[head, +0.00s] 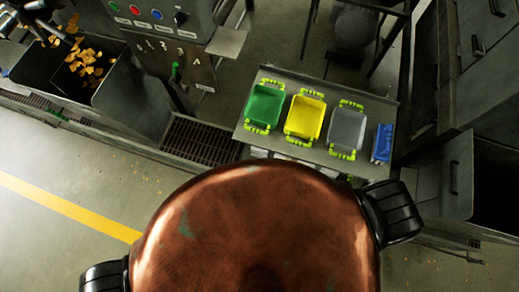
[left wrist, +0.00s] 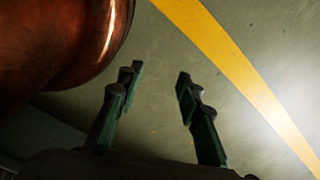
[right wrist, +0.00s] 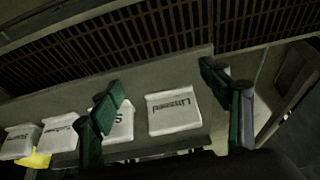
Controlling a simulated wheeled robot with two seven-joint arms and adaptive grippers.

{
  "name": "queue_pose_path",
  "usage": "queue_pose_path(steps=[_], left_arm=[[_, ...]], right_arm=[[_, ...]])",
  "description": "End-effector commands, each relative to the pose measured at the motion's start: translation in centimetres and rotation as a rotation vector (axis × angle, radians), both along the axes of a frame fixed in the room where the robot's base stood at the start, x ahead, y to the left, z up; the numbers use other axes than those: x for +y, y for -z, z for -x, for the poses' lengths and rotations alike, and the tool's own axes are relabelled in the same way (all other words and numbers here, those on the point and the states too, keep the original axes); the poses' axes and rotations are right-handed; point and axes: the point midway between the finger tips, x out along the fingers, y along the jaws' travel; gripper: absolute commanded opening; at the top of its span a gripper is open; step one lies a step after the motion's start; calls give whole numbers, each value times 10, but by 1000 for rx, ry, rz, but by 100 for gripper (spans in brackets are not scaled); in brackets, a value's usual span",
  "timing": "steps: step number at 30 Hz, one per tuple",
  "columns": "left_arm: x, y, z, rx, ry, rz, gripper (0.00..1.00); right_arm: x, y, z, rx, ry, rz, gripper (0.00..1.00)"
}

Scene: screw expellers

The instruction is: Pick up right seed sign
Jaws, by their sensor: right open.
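In the right wrist view several white signs with dark lettering stand in a row along a grey ledge. One sign (right wrist: 174,112), whose upside-down lettering looks like "Linseed", is between the lines of my right gripper's fingers. My right gripper (right wrist: 160,82) is open and empty, with fingers spread wide. Another sign (right wrist: 121,124) is partly hidden behind its left finger. Two more signs (right wrist: 60,134) (right wrist: 20,141) are farther left. My left gripper (left wrist: 160,74) is open and empty over the floor. Neither gripper shows in the head view.
A grey table (head: 315,80) holds a green tray (head: 265,104), a yellow tray (head: 304,117), a grey tray (head: 346,129) and a blue box (head: 382,143). A floor grate (head: 200,141) lies left of it. A control panel (head: 160,15) stands behind. Cabinets (head: 455,170) are at right.

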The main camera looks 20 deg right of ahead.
Motion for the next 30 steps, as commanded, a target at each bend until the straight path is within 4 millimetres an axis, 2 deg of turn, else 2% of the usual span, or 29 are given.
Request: queue_pose_path(steps=[1, 4, 11, 21, 24, 30], left_arm=[[0, -1, 2, 3, 0, 0, 33], [0, -2, 6, 8, -1, -1, 33], [1, -2, 18, 23, -5, -2, 33], [1, -5, 17, 22, -4, -2, 33], [1, -5, 15, 20, -3, -1, 33], [1, -5, 13, 17, -3, -2, 33]], right_arm=[[-7, -1, -10, -3, -1, 3, 70], [-15, -1, -22, -3, -1, 1, 70], [-24, 0, -35, 0, -1, 0, 70], [-51, 1, -75, 0, -2, 1, 70], [-51, 10, -75, 3, -2, 1, 70], [-51, 12, -75, 2, -1, -2, 70]])
